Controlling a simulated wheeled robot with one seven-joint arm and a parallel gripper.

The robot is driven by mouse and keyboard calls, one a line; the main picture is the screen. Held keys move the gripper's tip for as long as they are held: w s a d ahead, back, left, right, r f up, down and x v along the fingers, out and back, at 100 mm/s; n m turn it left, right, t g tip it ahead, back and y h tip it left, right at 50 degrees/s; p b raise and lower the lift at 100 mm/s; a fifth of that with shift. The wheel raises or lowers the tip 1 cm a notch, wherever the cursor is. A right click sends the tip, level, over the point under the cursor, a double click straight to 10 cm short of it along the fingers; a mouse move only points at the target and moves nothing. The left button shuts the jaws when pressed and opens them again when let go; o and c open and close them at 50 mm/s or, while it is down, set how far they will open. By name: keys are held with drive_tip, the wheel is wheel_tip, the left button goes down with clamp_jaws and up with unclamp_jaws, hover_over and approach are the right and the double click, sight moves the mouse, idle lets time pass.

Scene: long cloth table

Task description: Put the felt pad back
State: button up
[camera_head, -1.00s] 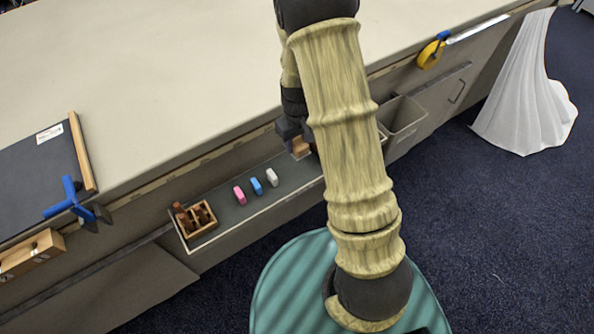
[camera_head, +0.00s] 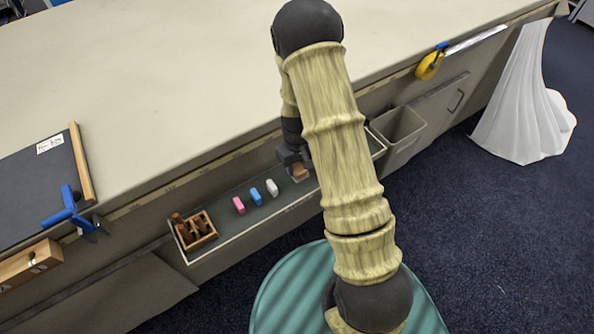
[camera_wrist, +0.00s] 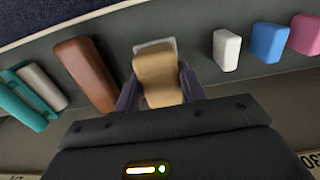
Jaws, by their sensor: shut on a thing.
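My gripper (camera_wrist: 158,88) is shut on a tan block (camera_wrist: 158,72), which I take to be the felt pad. In the wrist view a pale grey patch (camera_wrist: 155,45) shows at its far end; I cannot tell whether this is its felt face or something on the tray. In the head view my gripper (camera_head: 293,160) holds the block (camera_head: 300,173) low at the tray (camera_head: 228,196) along the table's side. Whether the block touches the tray floor is unclear. My arm hides part of the tray.
White (camera_wrist: 227,50), blue (camera_wrist: 269,42) and pink (camera_wrist: 305,34) blocks stand in a row on one side. A brown block (camera_wrist: 84,74) and teal (camera_wrist: 27,103) and grey pieces lie on the other. A wooden box (camera_head: 196,232) sits at the tray's left end; a grey bin (camera_head: 398,130) hangs right.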

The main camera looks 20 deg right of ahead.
sight(297, 172)
drive_tip(key=shift+f, duration=1.65)
drive_tip(key=shift+f, duration=0.15)
drive_tip(key=o, duration=0.9)
drive_tip(key=shift+o, duration=0.2)
wheel_tip(297, 172, up, 12)
drive_tip(key=shift+r, duration=0.15)
